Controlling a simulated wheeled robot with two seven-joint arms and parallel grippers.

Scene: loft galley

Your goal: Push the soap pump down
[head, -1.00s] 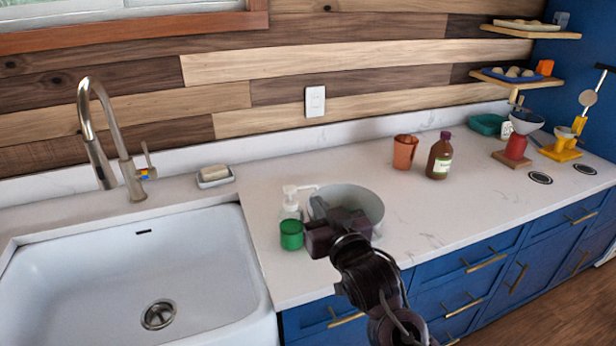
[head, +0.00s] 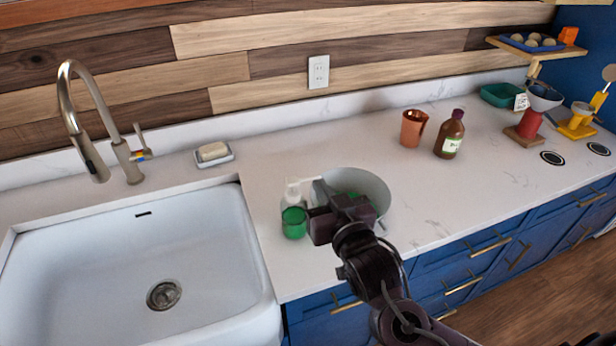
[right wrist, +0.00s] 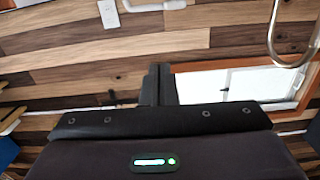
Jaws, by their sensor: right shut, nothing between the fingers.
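The soap pump (head: 291,188) has a white head with a spout pointing right, on a pale bottle at the counter's front, right of the sink. My right gripper (head: 319,187) is shut and empty, just right of the pump head near the spout's end. Whether it touches the spout cannot be told. In the right wrist view the shut fingers (right wrist: 158,84) point at the wall, with the picture upside down. My left gripper is not in view.
A grey bowl (head: 372,187) with something green in it stands behind my right gripper. The white sink (head: 80,260), faucet (head: 125,158) and soap dish (head: 214,155) are to the left. A copper cup (head: 413,129) and brown bottle (head: 450,136) stand farther right.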

